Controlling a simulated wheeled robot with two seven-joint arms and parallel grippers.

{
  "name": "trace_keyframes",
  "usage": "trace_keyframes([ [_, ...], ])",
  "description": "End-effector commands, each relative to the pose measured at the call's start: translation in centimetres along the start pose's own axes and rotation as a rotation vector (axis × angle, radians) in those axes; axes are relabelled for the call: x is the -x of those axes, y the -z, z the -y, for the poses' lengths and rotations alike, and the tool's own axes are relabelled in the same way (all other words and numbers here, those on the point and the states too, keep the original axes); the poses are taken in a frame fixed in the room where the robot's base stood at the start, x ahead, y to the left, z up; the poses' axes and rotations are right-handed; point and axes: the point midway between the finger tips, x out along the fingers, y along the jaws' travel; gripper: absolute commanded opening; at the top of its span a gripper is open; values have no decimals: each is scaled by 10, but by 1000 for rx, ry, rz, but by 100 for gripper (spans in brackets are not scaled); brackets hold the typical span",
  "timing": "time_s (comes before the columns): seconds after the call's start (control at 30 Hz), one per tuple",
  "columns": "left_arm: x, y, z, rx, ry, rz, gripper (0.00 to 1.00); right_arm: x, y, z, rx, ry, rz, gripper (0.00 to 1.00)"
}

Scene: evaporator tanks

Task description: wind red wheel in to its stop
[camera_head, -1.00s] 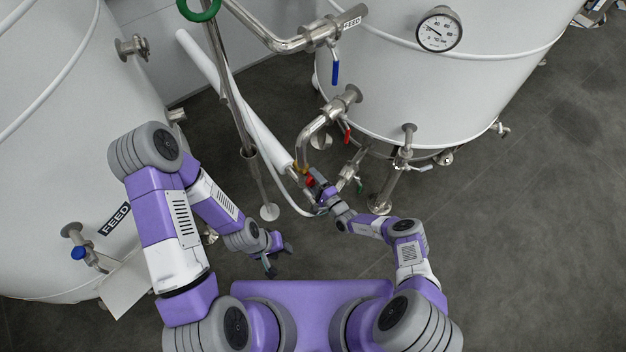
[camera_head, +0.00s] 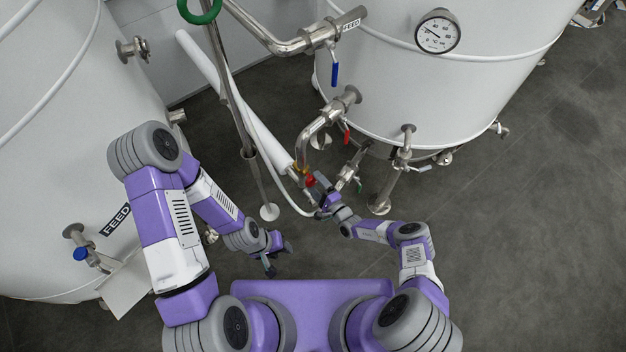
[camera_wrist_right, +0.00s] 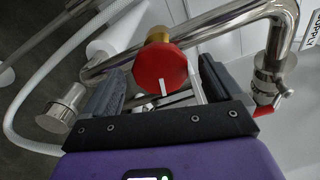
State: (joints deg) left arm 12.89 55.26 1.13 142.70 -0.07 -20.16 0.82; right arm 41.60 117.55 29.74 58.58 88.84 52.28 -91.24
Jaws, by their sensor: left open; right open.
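The red wheel (camera_wrist_right: 160,74) is a faceted red knob with a white mark, on a brass stem (camera_wrist_right: 158,36) off a steel pipe. In the right wrist view it lies between the two dark fingers of my right gripper (camera_wrist_right: 165,88), which is open around it. Whether either finger touches the wheel I cannot tell. In the head view the wheel (camera_head: 311,181) is small and partly hidden by my right gripper (camera_head: 314,186). My left gripper (camera_head: 276,262) hangs open and empty over the floor, well away from the wheel.
A bent steel pipe (camera_head: 318,128) with a red lever (camera_head: 346,133) runs beside the wheel to the right tank (camera_head: 400,90). A white roll-like tube (camera_head: 235,100) and a steel post (camera_head: 235,110) stand to the left. Floor at the right is clear.

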Motion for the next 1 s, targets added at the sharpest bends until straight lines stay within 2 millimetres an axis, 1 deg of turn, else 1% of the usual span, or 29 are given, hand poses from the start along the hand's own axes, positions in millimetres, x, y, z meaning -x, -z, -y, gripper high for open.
trace_keyframes([
  [0.03, 5, 0, -2, 0, 0, 0, 43, 10, 0, 2, -2, 0, -2, 92],
  [0.13, 10, 0, -4, 0, 0, 0, 43, 27, 0, 2, -1, 0, -3, 92],
  [0.2, 11, 0, -4, 0, 0, 0, 43, 37, 0, 2, -1, 0, -1, 92],
  [0.33, 13, 0, -5, 0, 0, 0, 43, 48, 0, 2, 0, 1, -1, 92],
  [0.47, 13, 0, -5, 0, 0, 0, 43, 52, 0, 1, 1, 1, 1, 92],
  [0.93, 13, -1, -5, 0, 0, 0, 43, 51, 0, 1, 1, 1, 2, 92],
  [1.0, 12, -1, -5, 0, 0, 0, 43, 50, -4, 1, -2, -8, 22, 92],
])
